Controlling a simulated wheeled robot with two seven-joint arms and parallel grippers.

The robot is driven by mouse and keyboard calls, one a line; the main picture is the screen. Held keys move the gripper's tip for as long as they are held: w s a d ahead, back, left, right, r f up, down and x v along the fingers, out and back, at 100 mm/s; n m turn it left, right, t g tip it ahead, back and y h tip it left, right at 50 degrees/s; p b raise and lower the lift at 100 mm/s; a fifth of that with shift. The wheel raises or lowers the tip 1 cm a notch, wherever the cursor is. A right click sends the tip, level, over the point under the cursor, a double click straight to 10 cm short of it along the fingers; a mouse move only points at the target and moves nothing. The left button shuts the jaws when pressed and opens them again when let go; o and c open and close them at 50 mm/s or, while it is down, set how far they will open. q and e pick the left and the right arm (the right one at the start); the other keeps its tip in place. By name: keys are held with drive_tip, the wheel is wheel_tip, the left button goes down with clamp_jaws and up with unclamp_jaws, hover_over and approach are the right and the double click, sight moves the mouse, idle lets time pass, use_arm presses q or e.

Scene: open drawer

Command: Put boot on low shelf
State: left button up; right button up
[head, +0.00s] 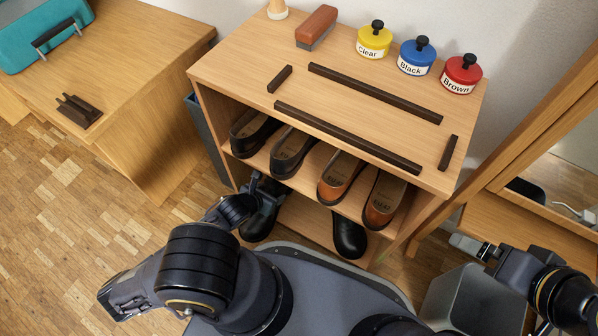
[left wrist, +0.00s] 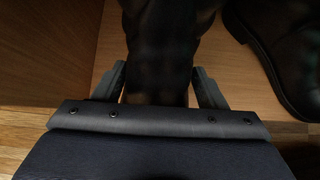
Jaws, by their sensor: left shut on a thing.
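A black boot (head: 258,222) is at the left of the low shelf (head: 300,218), under the upper row of shoes. My left gripper (head: 266,188) is shut on its upper part. In the left wrist view the dark boot (left wrist: 160,50) fills the gap between the two fingers (left wrist: 158,88). Whether its sole rests on the shelf is hidden. A second black boot (head: 348,236) stands on the low shelf to the right, apart from the held one; it also shows in the left wrist view (left wrist: 292,55). My right gripper (head: 470,247) is at the right, away from the shelf; its finger gap is unclear.
Black shoes (head: 292,152) and brown shoes (head: 340,178) fill the shelf above. The cabinet top (head: 235,75) holds a brush (head: 317,27), polish tins (head: 416,57) and dark strips. A grey bin (head: 470,305) stands at lower right. Wooden furniture (head: 150,120) is at left.

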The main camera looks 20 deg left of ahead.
use_arm(q)
drive_tip(key=w, duration=0.3)
drive_tip(key=w+d, duration=0.1)
drive_tip(key=w, duration=0.6)
drive_tip(key=shift+w+d+r+p, duration=0.2)
drive_tip(key=shift+w+d+p, duration=0.05)
drive_tip(key=shift+w+p, duration=0.1)
drive_tip(key=shift+w, duration=0.35)
drive_tip(key=shift+w+d+f+p, duration=0.1)
drive_tip(key=shift+w+d+p, duration=0.1)
drive_tip(key=shift+w+p, duration=0.4)
wheel_tip(320, 180, down, 4)
drive_tip(key=shift+r+b, duration=0.2)
drive_tip(key=shift+b, duration=0.8)
drive_tip(key=o, duration=1.4)
drive_tip(key=shift+a, duration=0.1)
drive_tip(key=v, duration=0.7)
drive_tip(key=shift+s+r+p, duration=0.2)
drive_tip(key=shift+p, duration=0.1)
